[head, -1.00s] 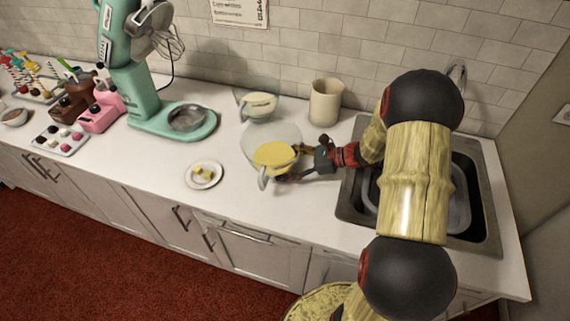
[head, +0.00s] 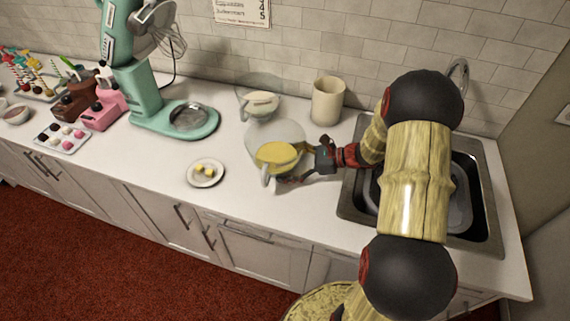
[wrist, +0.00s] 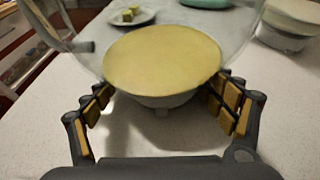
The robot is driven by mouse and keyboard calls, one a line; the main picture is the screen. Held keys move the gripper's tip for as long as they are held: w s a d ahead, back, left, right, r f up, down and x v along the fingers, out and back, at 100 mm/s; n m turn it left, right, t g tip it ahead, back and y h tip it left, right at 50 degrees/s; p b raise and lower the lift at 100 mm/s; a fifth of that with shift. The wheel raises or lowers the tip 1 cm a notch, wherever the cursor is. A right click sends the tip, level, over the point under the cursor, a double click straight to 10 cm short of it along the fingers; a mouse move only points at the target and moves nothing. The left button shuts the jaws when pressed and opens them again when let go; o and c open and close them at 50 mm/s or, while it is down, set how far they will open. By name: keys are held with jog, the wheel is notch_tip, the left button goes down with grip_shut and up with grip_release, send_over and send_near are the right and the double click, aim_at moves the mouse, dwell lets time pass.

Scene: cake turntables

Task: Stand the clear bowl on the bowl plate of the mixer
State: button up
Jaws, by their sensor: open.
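The clear bowl (head: 277,153) stands on the counter, holding yellow batter, with a handle on its near side. It also shows in the wrist view (wrist: 163,65), between the fingers of my gripper (wrist: 160,108). My gripper (head: 291,165) is open around the bowl's right side in the head view; I see a gap at the fingers and no clear grip. The mint-green mixer (head: 147,85) stands at the back left. Its round metal bowl plate (head: 188,116) is bare on the base, below the whisk (head: 167,40).
A second clear bowl (head: 260,104) with pale contents stands behind, beside a cream canister (head: 328,101). A small plate (head: 206,172) with yellow cubes lies at the front. The sink (head: 480,185) is at right. Clear counter lies between the bowl and mixer.

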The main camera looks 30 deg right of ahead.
jog(key=shift+s+d+f, duration=0.1)
jog(key=shift+s+f, duration=0.15)
jog(key=shift+f, duration=0.3)
jog(key=shift+r, duration=0.25)
jog(key=v, duration=0.2)
jog(key=p+v, duration=0.1)
jog(key=v, duration=0.2)
jog(key=p+v, duration=0.1)
jog(key=v, duration=0.2)
jog(key=shift+w+r, duration=0.3)
jog(key=shift+r, duration=0.15)
